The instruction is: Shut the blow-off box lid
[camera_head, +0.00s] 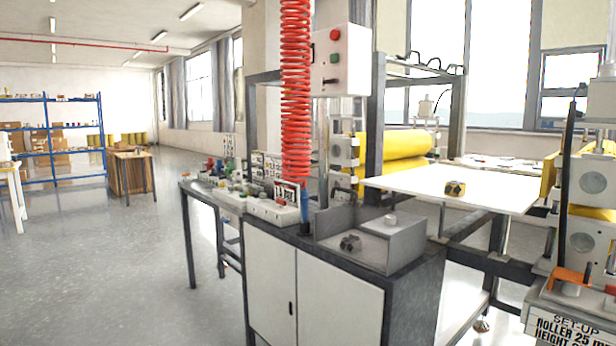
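A grey metal box (405,252), which looks like the blow-off box, sits at the right end of the top of a white cabinet with a dark frame. A flat grey panel with a light knob (390,220) forms part of its top. A darker plate (334,220) stands upright at its back left. A dark faceted part (350,243) lies at the front left of the box. I cannot tell for sure which panel is the lid or how far it is open. Neither of my grippers is in view.
A red coiled hose (296,90) hangs down to a blue nozzle (305,212) just left of the box. Small parts crowd the bench (212,190) further left. A white board (455,187) with a yellow-black part (455,189) is behind.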

